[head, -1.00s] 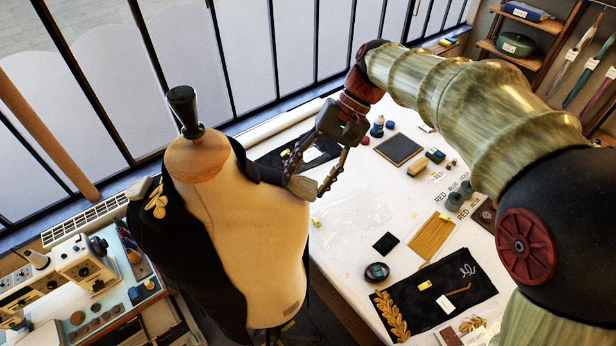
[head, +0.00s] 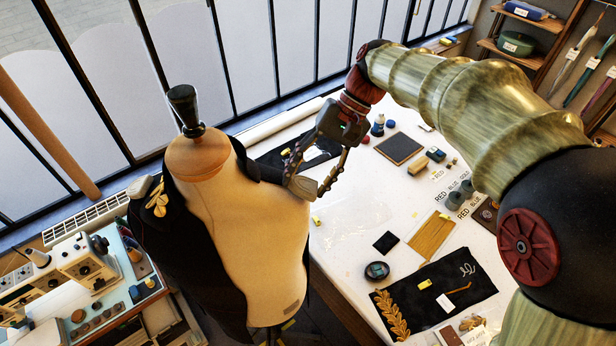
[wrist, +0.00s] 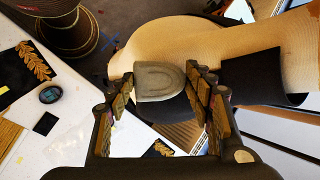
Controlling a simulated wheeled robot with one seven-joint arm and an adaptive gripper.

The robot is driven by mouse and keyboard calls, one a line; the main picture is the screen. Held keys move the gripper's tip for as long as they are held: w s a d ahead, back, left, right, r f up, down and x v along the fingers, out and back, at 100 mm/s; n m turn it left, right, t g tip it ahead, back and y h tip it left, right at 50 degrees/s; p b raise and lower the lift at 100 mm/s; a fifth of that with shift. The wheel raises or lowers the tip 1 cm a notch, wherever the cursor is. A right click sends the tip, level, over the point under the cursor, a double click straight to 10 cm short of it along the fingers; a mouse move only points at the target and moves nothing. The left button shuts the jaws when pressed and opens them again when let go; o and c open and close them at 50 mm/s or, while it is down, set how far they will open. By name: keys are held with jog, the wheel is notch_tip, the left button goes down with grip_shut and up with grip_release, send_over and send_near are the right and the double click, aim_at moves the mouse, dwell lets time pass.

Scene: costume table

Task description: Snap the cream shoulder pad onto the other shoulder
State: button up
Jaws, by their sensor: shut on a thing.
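The dress form (head: 258,230) stands in the head view with a dark jacket (head: 195,255) draped over it. One cream shoulder pad (head: 139,188) sits on the shoulder at the left, beside a gold leaf emblem (head: 156,200). My gripper (head: 313,190) is shut on another cream shoulder pad (head: 301,187) at the right shoulder. In the wrist view this rounded pad (wrist: 158,80) lies between both fingers, over the dark cloth edge at the shoulder. I cannot tell whether it touches the shoulder; its underside is hidden.
The white table (head: 345,215) behind and right of the form holds a black mat (head: 440,297) with gold leaf trim, a dark pad (head: 399,149) and small spools. A sewing machine (head: 85,262) stands at the lower left. Windows close off the back.

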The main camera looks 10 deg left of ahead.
jog(key=shift+s+a+f, duration=0.1)
jog(key=shift+a+f, duration=0.15)
jog(key=shift+f, duration=0.3)
dwell(0.4)
jog(key=o, duration=1.1)
jog(key=shift+o, duration=1.3)
jog(key=shift+o, duration=1.2)
jog(key=shift+r, duration=0.15)
jog(key=d+r+p, duration=0.3)
jog(key=r+p, duration=0.1)
jog(key=r, duration=0.3)
jog(key=shift+w+d+p, duration=0.3)
jog(key=shift+w+d, duration=0.05)
jog(key=shift+w, duration=0.05)
jog(key=shift+f, duration=0.1)
